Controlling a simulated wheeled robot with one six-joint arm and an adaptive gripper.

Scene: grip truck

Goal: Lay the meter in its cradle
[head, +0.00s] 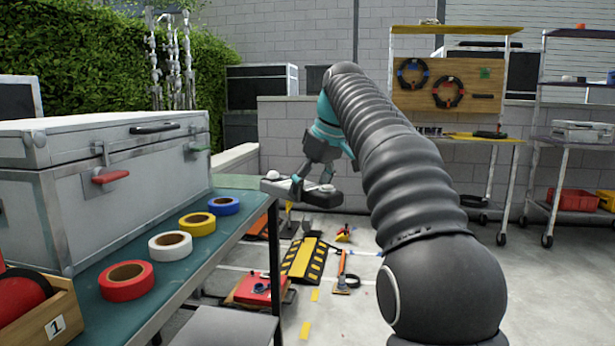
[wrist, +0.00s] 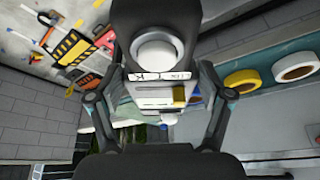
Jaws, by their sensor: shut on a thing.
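My gripper (head: 312,178) is shut on the meter (head: 318,198), a dark elongated body with pale round parts on top. It holds the meter in the air, beyond the right edge of the bench. In the wrist view, the meter (wrist: 158,22) lies between the two fingers and shows a white dome and a small marked label strip. Its far end runs out of the top of that view. I cannot pick out the cradle in either view.
A green-topped bench (head: 225,258) at left carries a large silver case (head: 110,190), several tape rolls (head: 198,223) and a wooden box (head: 50,318). Tools and a yellow-black ramp (head: 303,260) lie on the floor beyond. Wheeled shelves (head: 470,142) stand at the back right.

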